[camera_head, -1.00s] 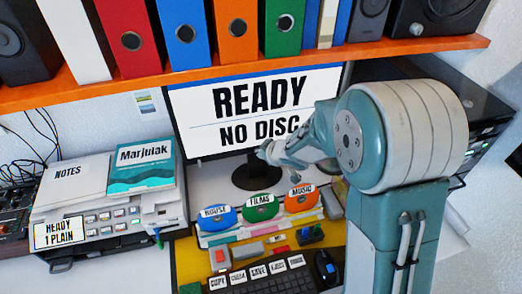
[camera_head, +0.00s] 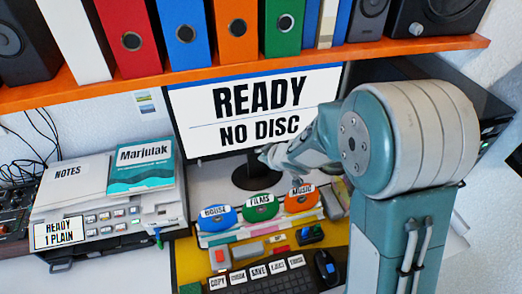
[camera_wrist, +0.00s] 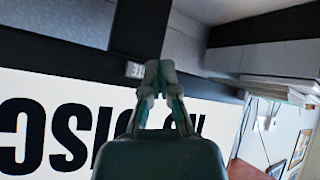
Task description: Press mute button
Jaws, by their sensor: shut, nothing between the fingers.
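The monitor (camera_head: 215,99) stands under the orange shelf and reads "READY NO DISC". My gripper (camera_head: 264,153) is in front of its lower edge in the head view. In the wrist view the monitor screen (camera_wrist: 50,120) appears turned over, and my gripper (camera_wrist: 158,69) is shut and empty, its fingertips over the dark bezel. A small pale label (camera_wrist: 135,70) on that bezel shows just left of the fingertips. Its letters are partly hidden, possibly the end of "MUTE". The button itself is not clearly seen, and I cannot tell whether the fingertips touch the bezel.
Below the monitor are blue (camera_head: 218,217), green (camera_head: 260,206) and orange (camera_head: 301,200) labelled items, a keyboard (camera_head: 265,279) and a mouse (camera_head: 326,268). A printer-like device (camera_head: 108,215) stands at left. The orange shelf (camera_head: 120,88) with binders runs overhead.

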